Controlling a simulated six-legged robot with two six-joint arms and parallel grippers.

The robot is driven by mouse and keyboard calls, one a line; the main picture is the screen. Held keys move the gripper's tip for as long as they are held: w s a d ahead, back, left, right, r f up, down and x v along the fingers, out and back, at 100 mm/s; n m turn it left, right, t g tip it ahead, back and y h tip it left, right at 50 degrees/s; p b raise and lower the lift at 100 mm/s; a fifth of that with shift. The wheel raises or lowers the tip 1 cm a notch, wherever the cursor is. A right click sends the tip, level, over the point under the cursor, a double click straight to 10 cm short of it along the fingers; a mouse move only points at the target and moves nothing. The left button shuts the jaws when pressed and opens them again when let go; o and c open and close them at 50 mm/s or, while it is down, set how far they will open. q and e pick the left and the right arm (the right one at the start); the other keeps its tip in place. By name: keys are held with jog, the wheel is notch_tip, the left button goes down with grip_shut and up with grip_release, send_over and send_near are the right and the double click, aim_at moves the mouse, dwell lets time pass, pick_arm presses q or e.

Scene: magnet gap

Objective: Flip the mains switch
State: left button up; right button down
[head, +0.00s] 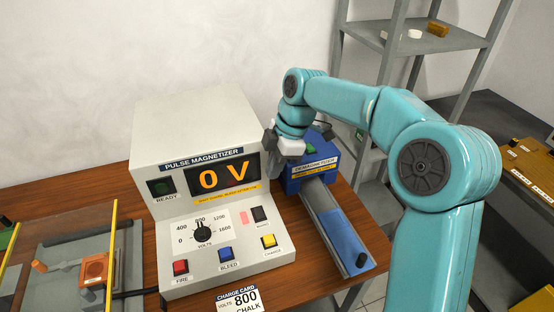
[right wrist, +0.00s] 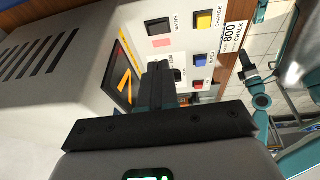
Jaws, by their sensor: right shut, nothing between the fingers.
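The pulse magnetizer (head: 190,130) is a pale box with a sloped front panel. Its display (head: 224,178) reads 0 V in orange. The mains switch (head: 259,215) is a small black rocker at the panel's right; its tilt is too small to tell. It also shows in the right wrist view (right wrist: 158,26), beyond the fingertips. My right gripper (head: 270,142) is shut and empty, above and right of the display, apart from the switch. Its dark fingers also show in the right wrist view (right wrist: 158,68).
The panel also has a volts knob (head: 202,233), red fire (head: 181,267), blue bleed (head: 225,254) and yellow charge (head: 269,241) buttons. A blue demagnetizer (head: 305,175) stands close right, beneath my right arm. A clear-screened fixture (head: 95,270) is at left. Shelves (head: 400,45) stand behind.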

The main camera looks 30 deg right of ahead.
jog(key=shift+v, duration=1.15)
jog(key=shift+w, duration=0.15)
jog(key=shift+w+f, duration=0.1)
jog(key=shift+f, duration=0.05)
